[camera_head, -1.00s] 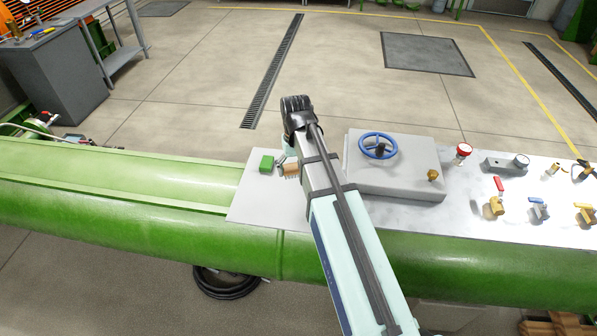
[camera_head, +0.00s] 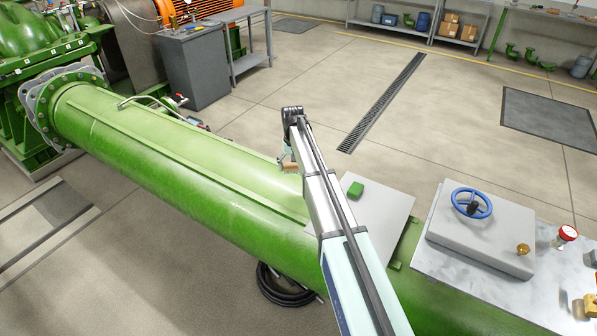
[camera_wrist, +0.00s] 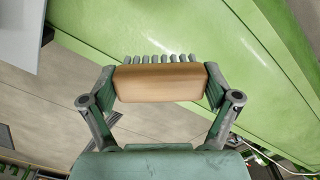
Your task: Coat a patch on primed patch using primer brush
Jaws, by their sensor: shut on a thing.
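My gripper (camera_head: 287,163) is shut on the primer brush (camera_head: 289,167), a wooden block with a row of grey bristles. In the wrist view the block of the brush (camera_wrist: 158,83) sits between both fingers, with the bristles pointing away from my gripper. In the head view the brush hangs beside the far edge of the large green pipe (camera_head: 180,165), left of the grey plate. Green pipe surface (camera_wrist: 220,35) also shows behind the bristles in the wrist view. I cannot tell whether the bristles touch it. No distinct primed patch can be made out. My arm hides part of the pipe.
Further right is a panel with a blue handwheel (camera_head: 472,203), a red-topped gauge (camera_head: 567,234) and a brass fitting (camera_head: 522,249). The pipe's left stretch is mostly clear.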

